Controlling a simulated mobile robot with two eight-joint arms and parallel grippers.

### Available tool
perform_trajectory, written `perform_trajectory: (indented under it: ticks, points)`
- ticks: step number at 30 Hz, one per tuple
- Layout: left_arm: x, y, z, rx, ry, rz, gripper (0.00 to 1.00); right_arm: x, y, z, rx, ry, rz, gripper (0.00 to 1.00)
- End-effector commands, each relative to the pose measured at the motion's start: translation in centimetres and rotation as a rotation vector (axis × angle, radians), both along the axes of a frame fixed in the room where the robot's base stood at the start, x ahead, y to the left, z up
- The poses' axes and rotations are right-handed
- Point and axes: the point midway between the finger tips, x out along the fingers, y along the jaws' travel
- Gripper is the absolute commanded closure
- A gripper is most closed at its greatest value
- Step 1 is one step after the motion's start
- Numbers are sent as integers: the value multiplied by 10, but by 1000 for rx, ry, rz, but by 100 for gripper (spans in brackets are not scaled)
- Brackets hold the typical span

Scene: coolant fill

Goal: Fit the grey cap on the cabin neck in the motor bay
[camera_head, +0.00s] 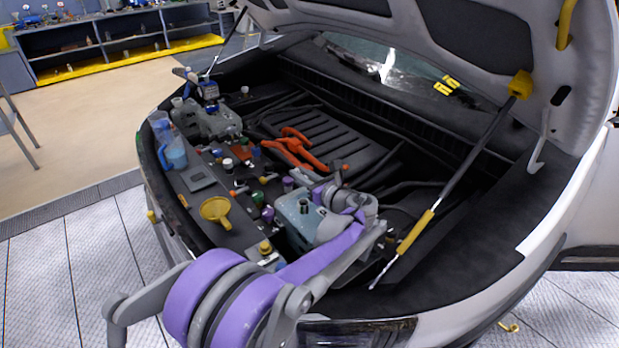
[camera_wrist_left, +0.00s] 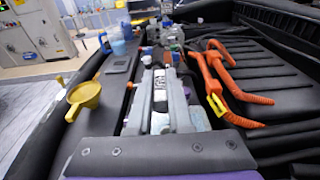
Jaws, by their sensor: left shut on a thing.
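My left gripper (camera_head: 330,184) reaches over the near part of the motor bay, beside the blue-grey tank (camera_head: 293,224). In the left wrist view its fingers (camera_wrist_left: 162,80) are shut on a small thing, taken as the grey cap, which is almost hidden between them. The tank has a dark neck on top; I cannot tell whether it is the cabin neck. Several necks and coloured caps stand along the bay's front edge, among them a purple cap (camera_head: 288,184) and a green one (camera_head: 267,214). My right gripper is not in view.
A yellow funnel (camera_head: 215,210) stands on the front ledge, with a blue jug (camera_head: 175,153) farther back. Orange hoses (camera_head: 290,149) cross beside the engine cover (camera_head: 325,140). A hood strut (camera_head: 455,163) slants down on the right. The raised hood hangs above.

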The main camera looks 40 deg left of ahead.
Motion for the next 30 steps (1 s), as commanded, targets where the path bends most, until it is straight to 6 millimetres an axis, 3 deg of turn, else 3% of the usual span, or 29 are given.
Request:
perform_trajectory:
  ticks: [19, 30]
  points:
    - [-2, 4, 0, 10, -5, 5, 100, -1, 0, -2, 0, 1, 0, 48]
    - [-2, 4, -27, 10, -3, 5, 100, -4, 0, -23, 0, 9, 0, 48]
